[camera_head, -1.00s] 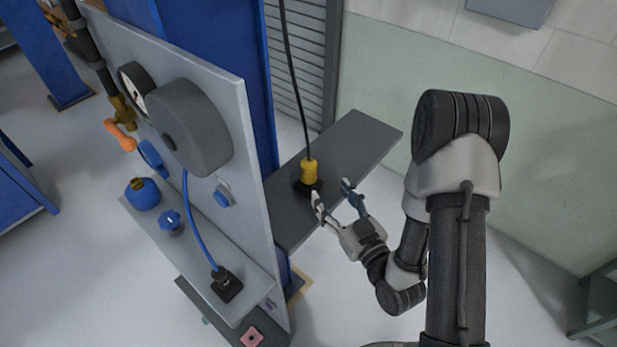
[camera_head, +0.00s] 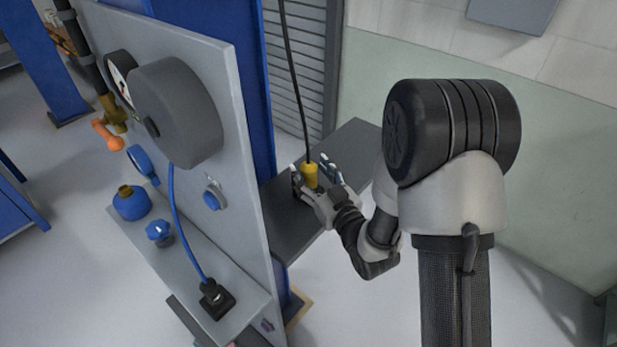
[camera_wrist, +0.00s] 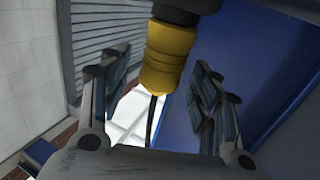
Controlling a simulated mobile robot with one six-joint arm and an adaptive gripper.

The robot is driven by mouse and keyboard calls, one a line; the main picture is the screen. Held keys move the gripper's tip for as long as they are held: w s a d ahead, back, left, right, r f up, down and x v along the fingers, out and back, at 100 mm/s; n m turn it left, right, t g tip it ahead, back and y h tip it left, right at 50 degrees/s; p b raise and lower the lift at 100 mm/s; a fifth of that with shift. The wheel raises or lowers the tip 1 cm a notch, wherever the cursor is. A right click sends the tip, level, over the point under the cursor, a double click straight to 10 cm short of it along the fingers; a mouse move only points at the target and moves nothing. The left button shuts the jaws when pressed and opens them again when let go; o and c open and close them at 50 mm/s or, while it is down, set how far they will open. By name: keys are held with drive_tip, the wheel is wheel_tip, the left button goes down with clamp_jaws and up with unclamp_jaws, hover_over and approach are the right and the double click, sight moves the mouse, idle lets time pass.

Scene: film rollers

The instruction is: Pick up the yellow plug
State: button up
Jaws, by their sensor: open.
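The yellow plug (camera_head: 309,175) stands upright on the dark grey shelf (camera_head: 348,150), with a black cable rising from its top. My gripper (camera_head: 318,172) is open, with one finger on each side of the plug. In the wrist view the yellow plug (camera_wrist: 166,58) shows between the two fingers of my gripper (camera_wrist: 160,85), with visible gaps on both sides. Its black base (camera_wrist: 185,8) is at the top of that view. The plug's lower part is partly hidden by my gripper in the head view.
A grey panel (camera_head: 235,120) with a gauge and large grey wheel (camera_head: 190,110) stands left of the shelf. A black socket with a blue cable (camera_head: 215,298) sits on the lower ledge. The hanging black cable (camera_head: 296,80) is close to my gripper.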

drive_tip(key=shift+x, duration=1.1)
drive_tip(key=c, duration=1.2)
